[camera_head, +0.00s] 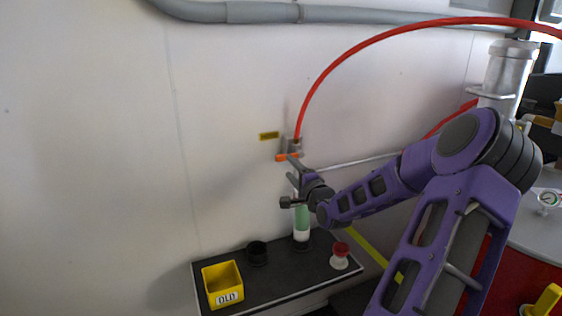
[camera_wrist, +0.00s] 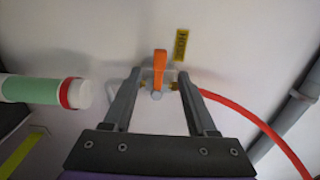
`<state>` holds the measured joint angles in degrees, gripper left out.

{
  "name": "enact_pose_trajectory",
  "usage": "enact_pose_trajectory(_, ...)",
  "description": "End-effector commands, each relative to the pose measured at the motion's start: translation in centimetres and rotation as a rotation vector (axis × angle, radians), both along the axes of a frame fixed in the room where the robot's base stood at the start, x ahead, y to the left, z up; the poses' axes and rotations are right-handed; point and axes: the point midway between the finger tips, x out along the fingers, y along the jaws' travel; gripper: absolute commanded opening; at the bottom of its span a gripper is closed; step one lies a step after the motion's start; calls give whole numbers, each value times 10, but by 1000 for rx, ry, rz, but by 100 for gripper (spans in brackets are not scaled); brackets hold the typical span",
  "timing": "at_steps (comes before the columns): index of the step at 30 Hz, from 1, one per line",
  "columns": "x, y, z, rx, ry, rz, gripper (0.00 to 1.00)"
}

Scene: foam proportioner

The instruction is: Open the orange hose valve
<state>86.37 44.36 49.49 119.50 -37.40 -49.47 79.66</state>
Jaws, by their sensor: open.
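The orange valve handle (camera_head: 288,157) is on a small fitting on the white wall, where the red hose (camera_head: 350,55) starts. In the head view it lies roughly level, across the hose's line. In the wrist view the handle (camera_wrist: 160,66) stands upright in the picture, between the fingertips and seemingly beyond them. My gripper (camera_head: 291,176) is just below and in front of the valve. The wrist view shows my gripper (camera_wrist: 160,82) open, one finger either side of the handle. I see no clear contact. The arm hides part of the area around the fitting.
A green and white tube (camera_head: 301,220) stands on the black shelf (camera_head: 277,287) below; its top (camera_wrist: 72,93) is left of the fingers. A yellow bin (camera_head: 222,284), black cup (camera_head: 257,252) and red-topped knob (camera_head: 340,252) are there. A grey pipe (camera_head: 240,12) runs above.

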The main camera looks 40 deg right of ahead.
Motion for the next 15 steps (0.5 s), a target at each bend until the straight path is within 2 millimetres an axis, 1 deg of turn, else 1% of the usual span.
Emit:
enact_pose_trajectory(1,13,-2,-1,1,-2,2,57)
enact_pose_trajectory(6,46,-11,-1,0,-2,0,57)
enact_pose_trajectory(10,64,-15,-1,0,-1,0,57)
enact_pose_trajectory(15,77,-18,0,-1,0,0,57)
